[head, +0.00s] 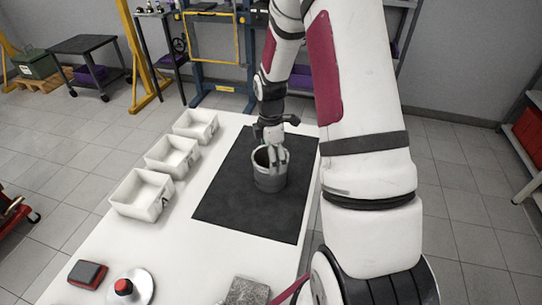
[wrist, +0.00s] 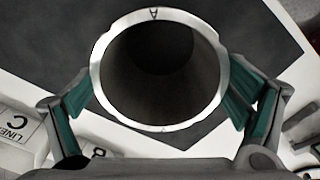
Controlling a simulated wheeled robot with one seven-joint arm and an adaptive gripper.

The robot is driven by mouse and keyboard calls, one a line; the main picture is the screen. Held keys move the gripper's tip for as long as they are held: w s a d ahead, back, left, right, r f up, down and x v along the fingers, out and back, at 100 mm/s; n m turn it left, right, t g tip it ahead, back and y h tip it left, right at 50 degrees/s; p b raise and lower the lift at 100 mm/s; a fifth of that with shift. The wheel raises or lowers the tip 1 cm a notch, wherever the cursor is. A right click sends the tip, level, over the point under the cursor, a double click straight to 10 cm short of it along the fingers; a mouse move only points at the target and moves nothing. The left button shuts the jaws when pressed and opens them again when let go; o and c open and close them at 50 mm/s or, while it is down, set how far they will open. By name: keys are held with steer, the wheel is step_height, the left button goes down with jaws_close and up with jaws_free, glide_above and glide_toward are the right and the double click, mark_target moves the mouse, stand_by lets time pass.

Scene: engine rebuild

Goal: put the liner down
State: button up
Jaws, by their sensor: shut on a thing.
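The liner (head: 270,182) is a grey, open-topped metal cylinder, standing upright over the dark mat (head: 222,205) on the white table (head: 165,240). My gripper (head: 271,156) reaches down from above and is shut on the liner near its top. In the wrist view the liner (wrist: 160,127) shows its round rim with a letter A at the top, and a finger with a teal pad lies on each side. Its bottom edge is small in the head view, so I cannot tell whether it touches the mat.
Three white bins (head: 140,194) stand along the table's left side; labels in the wrist view read "LINER C" (wrist: 14,128) and "B". A red-and-black block (head: 88,273), a red knob on a white base (head: 123,287) and a grey block (head: 247,291) lie at the near end. The mat around the liner is clear.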

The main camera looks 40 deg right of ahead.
steer(key=shift+f, duration=0.1)
steer(key=o, duration=1.2)
step_height(320, 180, up, 12)
steer(key=s+a+r+m+t+h, duration=0.1)
steer(key=s+a+r+m, duration=0.2)
steer(key=a+r, duration=0.25)
steer(key=s+a+r+m+t, duration=0.1)
steer(key=s+a+r+m, duration=0.25)
steer(key=r, duration=0.35)
steer(key=s+a+r+m+t, duration=0.1)
steer(key=s+a+r+m, duration=0.1)
steer(key=s+a+m, duration=0.2)
steer(key=s+a+r+m+t+y, duration=0.1)
steer(key=s+a+r+m+t, duration=0.1)
steer(key=s, duration=0.9)
steer(key=shift+a+r+m, duration=0.65)
steer(key=shift+a+m, duration=0.3)
steer(key=shift+a, duration=0.45)
